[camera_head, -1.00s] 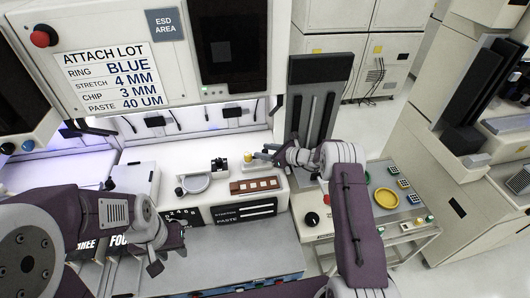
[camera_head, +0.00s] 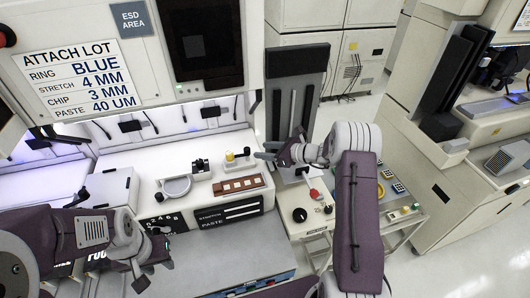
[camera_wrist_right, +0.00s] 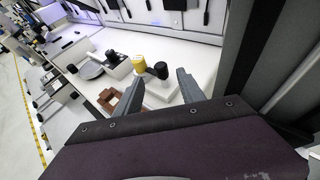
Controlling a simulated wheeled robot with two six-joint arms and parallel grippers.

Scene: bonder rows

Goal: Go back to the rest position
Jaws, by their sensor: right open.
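My right gripper (camera_head: 270,153) is open and empty. It hangs in the air at the right end of the white bench, right of a small yellow piece (camera_head: 230,157) and a black-topped post. In the right wrist view its two fingers (camera_wrist_right: 158,92) are spread, with the yellow piece (camera_wrist_right: 138,64) beyond them on the bench. My left gripper (camera_head: 152,270) is over the grey front surface at the lower left. Its fingers are too small and dark to tell whether they are open.
A brown tray (camera_head: 222,189) with light squares sits on the bench (camera_head: 130,160). A control cart (camera_head: 299,229) with knobs stands below my right arm. A tall dark panel (camera_head: 277,95) rises behind the right gripper.

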